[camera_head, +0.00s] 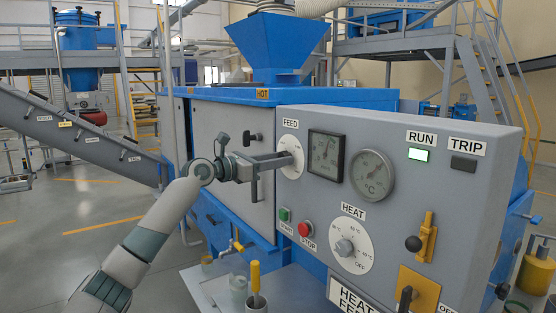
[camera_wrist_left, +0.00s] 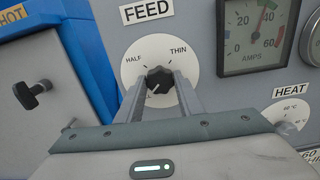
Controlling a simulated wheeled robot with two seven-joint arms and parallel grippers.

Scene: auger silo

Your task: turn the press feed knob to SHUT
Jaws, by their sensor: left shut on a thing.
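The press feed knob is a dark, ribbed knob (camera_wrist_left: 159,79) on a round white dial (camera_wrist_left: 128,68) under the FEED label (camera_wrist_left: 147,9). HALF and THIN show on the dial's upper part; its lower part is largely hidden by my fingers. The knob's pale mark seems to point down and slightly left. My left gripper (camera_head: 290,161) reaches the dial (camera_head: 291,142) from the left in the head view. Its two fingers are shut on the knob, one on each side, in the left wrist view. No SHUT marking is readable. My right gripper is not in view.
The grey panel (camera_head: 420,160) also carries an amps gauge (camera_head: 326,157), a temperature gauge (camera_head: 372,175) and a HEAT knob (camera_head: 344,247). The RUN lamp (camera_head: 418,155) is lit; the TRIP lamp (camera_head: 463,163) is dark. A black door handle (camera_wrist_left: 32,94) sticks out left of the dial.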

